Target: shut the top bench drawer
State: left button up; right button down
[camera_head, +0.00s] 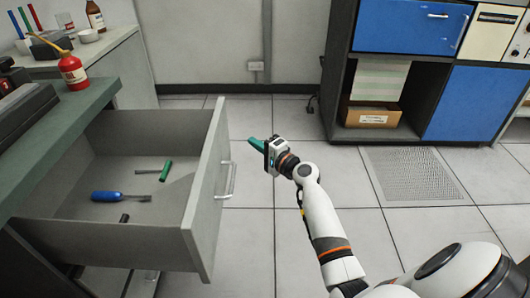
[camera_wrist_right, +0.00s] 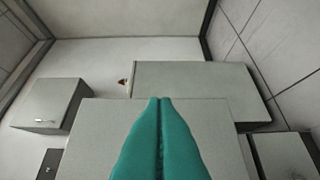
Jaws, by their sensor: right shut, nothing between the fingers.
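The top bench drawer (camera_head: 206,189) is grey and stands pulled far out from the bench at the left of the head view. Its front has a pale bar handle (camera_head: 228,181). My right gripper (camera_head: 254,143), with green fingers, is to the right of the drawer front, apart from it, with its tips turned toward it. In the right wrist view its green fingers (camera_wrist_right: 160,100) are pressed together with nothing between them. Grey panels lie beyond them there, and I cannot tell for sure which is the drawer front. My left gripper is not in view.
Inside the drawer lie a blue-handled tool (camera_head: 107,196), a green-handled tool (camera_head: 165,171) and a dark one. A red bottle (camera_head: 73,71) stands on the dark green bench top (camera_head: 62,120). A blue cabinet (camera_head: 408,27) stands at the back right. Tiled floor lies between.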

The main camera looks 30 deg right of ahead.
aim_at(228, 134)
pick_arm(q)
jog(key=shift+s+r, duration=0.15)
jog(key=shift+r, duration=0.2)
pick_arm(e)
jog(key=shift+w+a, duration=0.95)
jog(key=shift+w, duration=0.3)
jog(key=shift+w+a, duration=0.95)
jog(key=shift+w, duration=0.25)
